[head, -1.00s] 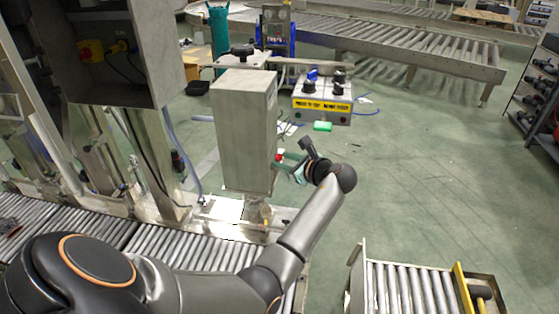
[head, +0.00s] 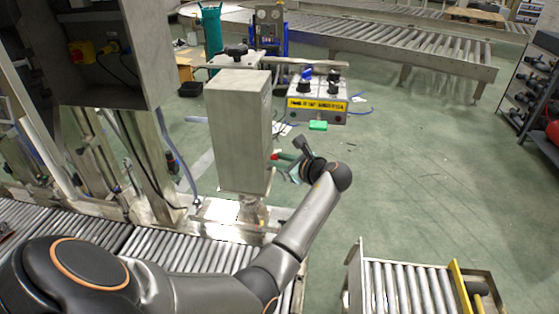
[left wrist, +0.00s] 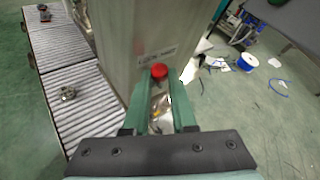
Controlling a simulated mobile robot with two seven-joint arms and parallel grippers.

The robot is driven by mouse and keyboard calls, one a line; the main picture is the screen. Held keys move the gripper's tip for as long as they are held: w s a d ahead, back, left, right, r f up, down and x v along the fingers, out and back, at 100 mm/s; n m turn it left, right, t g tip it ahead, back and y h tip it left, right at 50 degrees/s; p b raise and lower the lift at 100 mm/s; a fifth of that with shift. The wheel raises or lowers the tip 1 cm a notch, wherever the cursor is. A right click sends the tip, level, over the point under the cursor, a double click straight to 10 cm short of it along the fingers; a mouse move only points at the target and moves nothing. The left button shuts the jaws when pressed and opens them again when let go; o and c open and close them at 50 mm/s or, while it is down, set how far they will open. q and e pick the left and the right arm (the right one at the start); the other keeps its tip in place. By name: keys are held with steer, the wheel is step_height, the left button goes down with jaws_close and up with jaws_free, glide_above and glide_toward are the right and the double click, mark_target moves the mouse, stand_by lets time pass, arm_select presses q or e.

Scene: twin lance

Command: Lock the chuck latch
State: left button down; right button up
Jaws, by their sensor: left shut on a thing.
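A tall grey box-shaped housing (head: 238,130) stands beside the roller conveyor. A red knob (left wrist: 160,72), which seems to be the end of the chuck latch, shows at its side under a small printed label (left wrist: 157,52) whose words are only partly legible. My left gripper (left wrist: 159,88) has green fingers on both sides of the red knob and is shut on it. In the head view the gripper (head: 284,158) reaches the housing's right side from the right, the red knob just showing at its tips. The rest of the latch is mostly hidden. My right gripper is out of view.
A roller conveyor (head: 190,254) runs below and left of the housing. A short roller cart (head: 405,288) is at lower right. Open floor lies to the right.

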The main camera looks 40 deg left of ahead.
arm_select(q)
steer(key=shift+f, duration=0.1)
steer(key=shift+s+d+f+n+t+y+b, duration=0.2)
steer(key=shift+s+n+t+y+b, duration=0.1)
steer(key=shift+n+y, duration=0.15)
steer(key=shift+s+d+f+n+t+y+b, duration=0.1)
steer(key=shift+s+f+n+t+y+b, duration=0.15)
steer(key=shift+n+y, duration=0.2)
steer(key=c, duration=1)
jaws_free()
